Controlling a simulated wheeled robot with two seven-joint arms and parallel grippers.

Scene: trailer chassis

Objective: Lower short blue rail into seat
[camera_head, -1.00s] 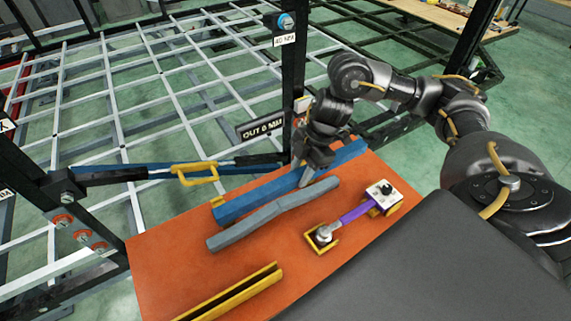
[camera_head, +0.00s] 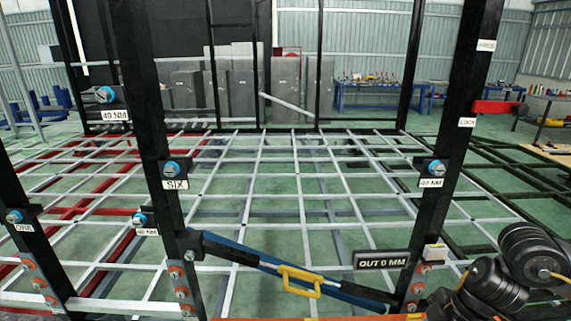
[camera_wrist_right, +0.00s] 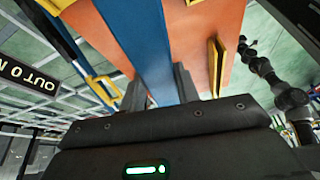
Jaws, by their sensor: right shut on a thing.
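In the right wrist view a long blue rail (camera_wrist_right: 135,40) runs up the picture from between the fingers of my right gripper (camera_wrist_right: 160,88). The gripper is shut on it, with one dark finger along each side. The orange tabletop (camera_wrist_right: 190,35) lies behind the rail; I cannot tell how far apart they are. A yellow channel (camera_wrist_right: 215,68) stands on the tabletop to the right. In the head view only part of my right arm (camera_head: 495,285) shows at lower right; its gripper and the held rail are out of that view. My left gripper is in neither view.
A blue bar with a yellow handle (camera_head: 300,281) spans two black posts, near an "OUT 0 MM" sign (camera_head: 382,260). The posts carry blue-capped fittings and labels. Light grey frame bars (camera_head: 295,190) cover the floor behind. Workbenches stand at the back.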

